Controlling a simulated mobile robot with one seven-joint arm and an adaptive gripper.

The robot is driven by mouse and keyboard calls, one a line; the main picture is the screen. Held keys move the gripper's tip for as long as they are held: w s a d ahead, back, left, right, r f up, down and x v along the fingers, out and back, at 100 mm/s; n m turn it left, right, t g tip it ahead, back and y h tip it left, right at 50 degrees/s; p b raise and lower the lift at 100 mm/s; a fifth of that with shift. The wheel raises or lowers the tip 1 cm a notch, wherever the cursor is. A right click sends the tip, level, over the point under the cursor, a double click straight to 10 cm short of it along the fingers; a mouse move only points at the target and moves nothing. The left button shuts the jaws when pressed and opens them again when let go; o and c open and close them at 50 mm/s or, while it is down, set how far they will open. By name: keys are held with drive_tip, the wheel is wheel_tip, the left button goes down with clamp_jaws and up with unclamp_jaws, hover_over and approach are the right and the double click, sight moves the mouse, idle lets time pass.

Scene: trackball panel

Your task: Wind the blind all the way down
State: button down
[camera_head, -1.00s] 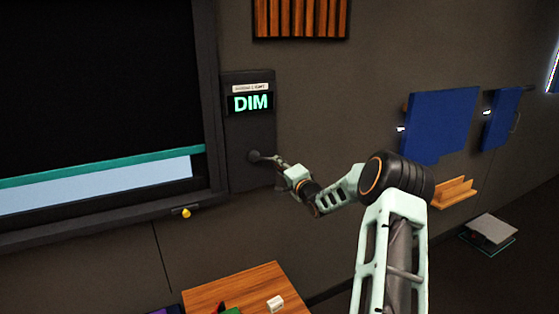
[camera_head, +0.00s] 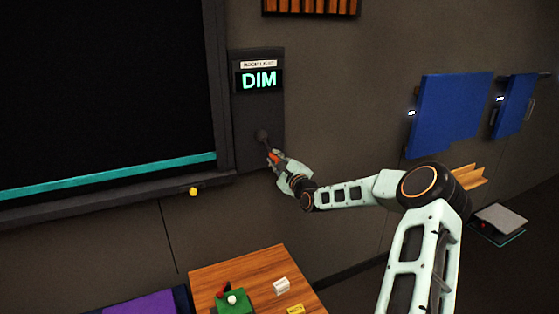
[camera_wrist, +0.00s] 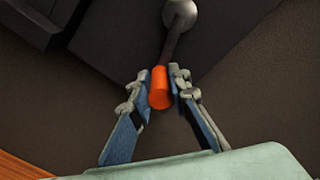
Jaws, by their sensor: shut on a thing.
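The blind (camera_head: 95,90) is a black sheet with a teal bottom bar (camera_head: 110,176), low in its dark frame just above the sill. No bright strip shows under the bar. The crank has a grey hub (camera_head: 262,135) on the dark panel, and its arm points down and slightly right. In the wrist view the crank arm (camera_wrist: 175,42) runs from the round hub to an orange handle (camera_wrist: 159,90). My gripper (camera_head: 275,158) is shut on this handle; in the wrist view its fingers (camera_wrist: 159,76) stand on either side of it.
The panel display (camera_head: 259,80) reads DIM under a "room light" label. A wooden table (camera_head: 205,278) with small objects stands below. Blue panels (camera_head: 455,110) hang on the right wall. The wall around the crank is clear.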

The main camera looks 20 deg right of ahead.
drive_tip(key=shift+a+f+m+b, duration=0.25)
drive_tip(key=shift+a+m+b, duration=0.25)
drive_tip(key=shift+a+m, duration=0.45)
drive_tip(key=shift+d, duration=0.15)
drive_tip(key=c, duration=1.8)
unclamp_jaws()
drive_tip(key=shift+s, duration=0.1)
drive_tip(key=s, duration=1.2)
drive_tip(key=shift+d, duration=0.2)
